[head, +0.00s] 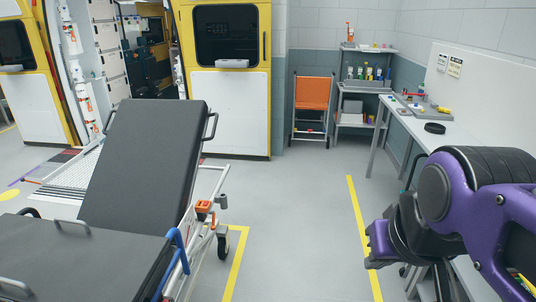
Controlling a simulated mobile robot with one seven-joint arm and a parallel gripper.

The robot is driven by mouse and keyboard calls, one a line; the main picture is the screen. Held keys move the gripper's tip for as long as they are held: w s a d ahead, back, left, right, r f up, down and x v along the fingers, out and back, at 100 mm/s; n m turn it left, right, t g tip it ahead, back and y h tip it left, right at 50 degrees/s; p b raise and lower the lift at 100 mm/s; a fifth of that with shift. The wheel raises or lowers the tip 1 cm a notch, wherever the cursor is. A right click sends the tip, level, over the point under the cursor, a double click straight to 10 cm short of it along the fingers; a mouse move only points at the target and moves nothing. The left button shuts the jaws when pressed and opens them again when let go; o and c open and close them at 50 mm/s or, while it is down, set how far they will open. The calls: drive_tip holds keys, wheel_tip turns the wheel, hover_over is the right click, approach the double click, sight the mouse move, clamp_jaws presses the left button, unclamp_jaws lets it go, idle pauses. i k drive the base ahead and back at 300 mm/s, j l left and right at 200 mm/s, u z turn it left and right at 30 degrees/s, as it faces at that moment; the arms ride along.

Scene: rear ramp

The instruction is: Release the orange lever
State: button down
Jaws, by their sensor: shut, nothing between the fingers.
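A small orange part (204,206), which looks like the orange lever, sits on the side rail of the wheeled stretcher (150,150), near the foot of its raised backrest. A second orange-red bit shows just below it, and it is too small to tell its exact shape or position. My purple and black arm (450,200) fills the lower right, well to the right of the stretcher and apart from it. I cannot make out my gripper's fingertips in this view.
An ambulance with yellow door frames (267,75) stands open behind the stretcher. An orange folding chair (313,95), a shelf cart (362,80) and a workbench (425,125) line the back and right. Grey floor (295,215) with yellow lines lies clear between stretcher and arm.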

sight(213, 227)
drive_tip(key=i+l, duration=0.1)
drive_tip(key=i, duration=1.05)
drive_tip(key=i+l+u, duration=0.1)
drive_tip(key=i+u, duration=0.35)
drive_tip(key=i+l+u, duration=0.15)
drive_tip(key=i+u, duration=0.15)
drive_tip(key=u, duration=0.2)
drive_tip(key=i+l+u, duration=0.2)
drive_tip(key=u, duration=0.3)
drive_tip(key=i+l+u, duration=0.1)
drive_tip(key=l+u, duration=0.2)
drive_tip(key=u, duration=0.15)
drive_tip(key=i+l+u, duration=0.1)
drive_tip(key=l+u, duration=0.2)
drive_tip(key=i+l+u, duration=0.1)
drive_tip(key=l+u, duration=0.55)
drive_tip(key=l, duration=0.2)
drive_tip(key=j+u, duration=0.35)
drive_tip(key=u, duration=0.15)
drive_tip(key=i+l+z, duration=0.1)
drive_tip(key=l+z, duration=0.2)
drive_tip(key=z, duration=0.2)
